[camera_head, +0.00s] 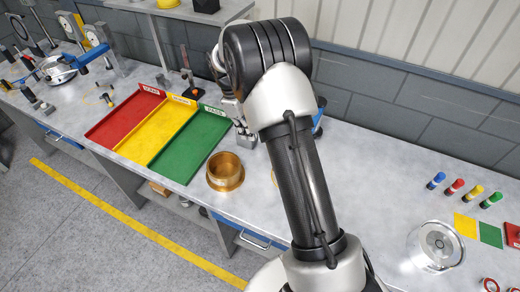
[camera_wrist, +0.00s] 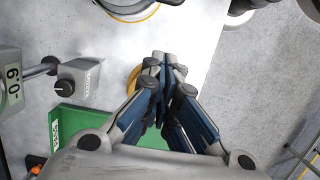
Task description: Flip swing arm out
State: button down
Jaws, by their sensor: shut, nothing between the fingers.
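I cannot make out for certain which part is the swing arm. A blue part (camera_head: 319,117) shows just behind my arm in the head view, mostly hidden. A stand with a blue arm (camera_head: 92,55) is at the far left of the bench. My gripper (camera_wrist: 165,62) is shut and empty in the wrist view, with its fingertips together above the bench. In the head view it is partly hidden, near the back right of the green tray. A brass ring (camera_head: 226,172) stands on the bench in front of it; part of its rim shows behind the fingers in the wrist view.
Red (camera_head: 125,116), yellow (camera_head: 157,131) and green (camera_head: 189,145) trays lie left of the ring. A digital gauge (camera_wrist: 12,92) is left in the wrist view. A silver round part (camera_head: 436,244) and several coloured cylinders are at right. The wall (camera_head: 375,110) runs behind.

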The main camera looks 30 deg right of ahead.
jog(key=s+d+f, duration=0.4)
jog(key=f, duration=0.6)
jog(key=shift+s, duration=0.4)
jog(key=shift+s, duration=0.1)
